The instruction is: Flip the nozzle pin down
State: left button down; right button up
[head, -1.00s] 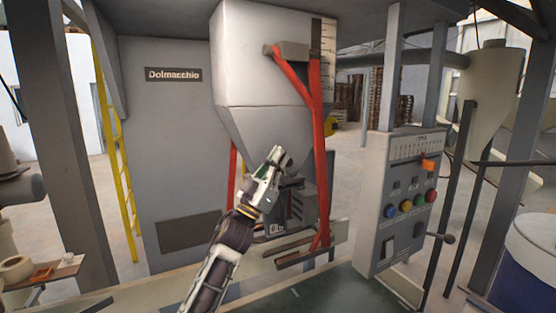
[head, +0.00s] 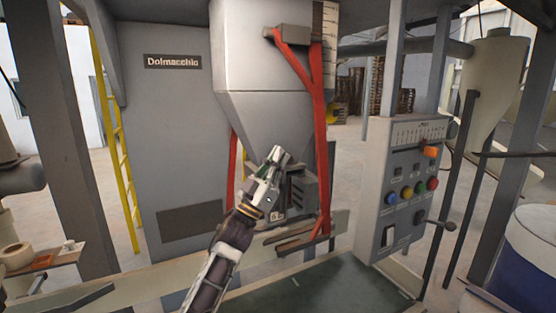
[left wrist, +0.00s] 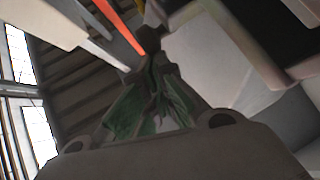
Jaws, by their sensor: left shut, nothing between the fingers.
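The grey filling nozzle unit (head: 301,190) sits under the hopper (head: 270,118), between the red legs. My left gripper (head: 277,154) reaches up from below and overlaps the hopper's lower cone, just left of and above the nozzle unit in the picture. Its fingers are shut with nothing between them. In the left wrist view the green-padded fingers (left wrist: 153,65) converge to a closed tip close to dark machine parts. I cannot make out the nozzle pin in either view; it may be hidden behind the gripper. My right gripper is not in view.
A red frame (head: 317,140) stands right beside the nozzle. A control panel (head: 408,190) with coloured buttons and an orange switch stands to the right. A pale rail (head: 140,277) crosses below, and a dark green belt (head: 310,290) lies in front.

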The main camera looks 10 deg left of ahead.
pick_arm(q)
jog(key=v, duration=1.2)
dwell(0.5)
jog(key=shift+f, duration=0.1)
